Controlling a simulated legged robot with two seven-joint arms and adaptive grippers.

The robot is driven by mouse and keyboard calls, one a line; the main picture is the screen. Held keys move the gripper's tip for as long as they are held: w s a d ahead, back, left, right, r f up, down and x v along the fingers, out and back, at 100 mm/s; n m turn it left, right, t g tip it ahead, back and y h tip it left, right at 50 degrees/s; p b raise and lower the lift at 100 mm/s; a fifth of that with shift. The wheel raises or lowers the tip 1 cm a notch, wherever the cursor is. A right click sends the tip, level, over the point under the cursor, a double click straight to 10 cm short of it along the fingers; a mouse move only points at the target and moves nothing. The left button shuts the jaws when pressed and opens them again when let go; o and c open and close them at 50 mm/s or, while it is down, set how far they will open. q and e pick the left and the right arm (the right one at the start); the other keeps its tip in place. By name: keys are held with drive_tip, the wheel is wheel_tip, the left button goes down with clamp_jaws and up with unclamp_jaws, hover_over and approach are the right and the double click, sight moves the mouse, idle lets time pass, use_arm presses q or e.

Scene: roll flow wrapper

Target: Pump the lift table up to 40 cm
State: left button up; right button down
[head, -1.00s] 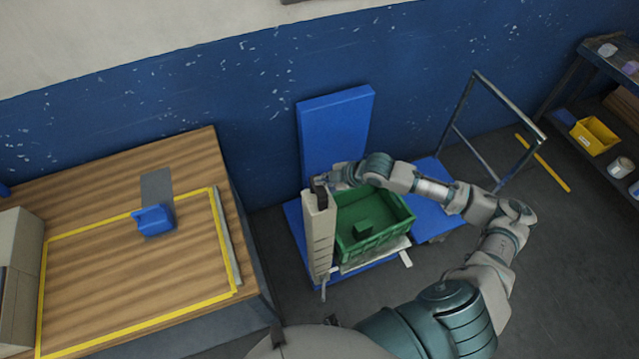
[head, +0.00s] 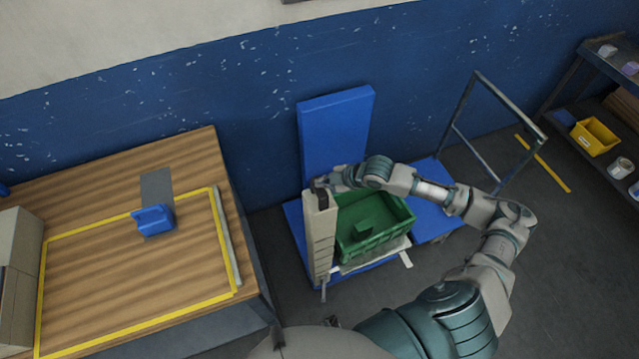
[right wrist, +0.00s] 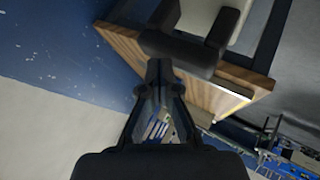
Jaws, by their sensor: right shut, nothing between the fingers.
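The lift table stands on the floor by the blue wall, with a pale grey column (head: 321,240) at its left side and a blue base (head: 296,222). A green crate (head: 372,248) rests on its pale top (head: 403,243), with a small green block inside. A dark handle part (head: 321,200) sits at the column's top. My right gripper (head: 319,184) is at this handle, shut and empty. In the right wrist view its fingers (right wrist: 160,68) are together, close below a dark handle frame (right wrist: 180,52). I cannot tell if they touch it. My left gripper is not in view.
A wooden workbench (head: 110,290) with a blue bin (head: 153,220) stands at the left. A shelf with a yellow bin (head: 595,137) is at the far right. Floor at lower right is clear.

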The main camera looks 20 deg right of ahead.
drive_tip(key=shift+f+b, duration=0.45)
drive_tip(key=shift+f, duration=0.9)
idle(0.7)
drive_tip(key=shift+r, duration=0.15)
drive_tip(key=shift+a+r+p, duration=0.15)
drive_tip(key=shift+r+p, duration=1.2)
drive_tip(key=shift+p, duration=0.15)
drive_tip(key=shift+a+r+p, duration=0.15)
drive_tip(key=shift+r+p, duration=1.2)
drive_tip(key=shift+p, duration=0.1)
wheel_tip(320, 180, up, 5)
drive_tip(key=p, duration=0.5)
